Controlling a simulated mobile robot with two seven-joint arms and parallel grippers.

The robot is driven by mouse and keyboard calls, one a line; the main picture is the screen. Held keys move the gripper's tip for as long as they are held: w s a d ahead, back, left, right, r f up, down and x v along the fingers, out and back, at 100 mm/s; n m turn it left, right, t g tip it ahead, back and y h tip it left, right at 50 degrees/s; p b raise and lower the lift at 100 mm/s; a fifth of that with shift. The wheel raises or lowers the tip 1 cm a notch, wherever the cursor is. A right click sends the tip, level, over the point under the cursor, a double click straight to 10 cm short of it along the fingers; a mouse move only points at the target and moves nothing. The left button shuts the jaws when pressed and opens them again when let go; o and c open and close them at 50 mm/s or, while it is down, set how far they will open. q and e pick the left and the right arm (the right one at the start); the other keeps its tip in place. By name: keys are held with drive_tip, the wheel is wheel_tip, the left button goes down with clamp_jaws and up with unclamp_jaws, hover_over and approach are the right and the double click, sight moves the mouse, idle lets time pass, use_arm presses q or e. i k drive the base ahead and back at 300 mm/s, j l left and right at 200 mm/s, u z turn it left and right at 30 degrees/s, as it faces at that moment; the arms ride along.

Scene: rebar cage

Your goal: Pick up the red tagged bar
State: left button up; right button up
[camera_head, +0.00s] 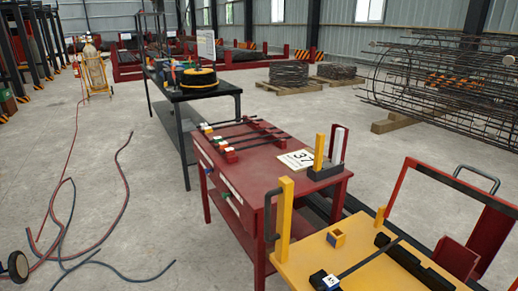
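Several dark bars lie side by side across red supports on the red table (240,190). Each has a small coloured tag near its left end. The nearest is the red tagged bar (258,142), with its red tag (230,154) at the left end. Farther back are a bar with a green tag (217,141) and one with a yellow tag (207,130). The tag lettering is too small to read. Neither of my grippers is in view, and nothing is seen touching the bars.
Hoses (120,195) cross the left floor. A rebar cage (440,85) stands at right.

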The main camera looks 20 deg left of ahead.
sight(229, 151)
drive_tip(key=z, duration=0.35)
drive_tip(key=j+z, duration=0.15)
drive_tip(key=z, duration=0.2)
drive_tip(key=j+z, duration=0.1)
drive_tip(key=z, duration=0.25)
drive_tip(key=j+z, duration=0.5)
drive_tip(key=j, duration=0.25)
drive_tip(key=k+j+z, duration=0.1)
drive_tip(key=j+z, duration=0.35)
drive_tip(key=j, duration=0.3)
drive_tip(key=k+j+z, duration=0.1)
drive_tip(key=j, duration=0.3)
drive_tip(key=k+j+z, duration=0.1)
drive_tip(key=j, duration=0.3)
drive_tip(key=k+j+z, duration=0.1)
drive_tip(key=j, duration=0.25)
drive_tip(key=k+j+z, duration=0.1)
drive_tip(key=j, duration=0.25)
drive_tip(key=k+j, duration=0.2)
drive_tip(key=j, duration=0.15)
drive_tip(key=k+j, duration=0.15)
drive_tip(key=j, duration=0.25)
drive_tip(key=k+j, duration=0.2)
drive_tip(key=j, duration=0.15)
drive_tip(key=k+j, duration=0.15)
drive_tip(key=j, duration=0.25)
drive_tip(key=z, duration=0.05)
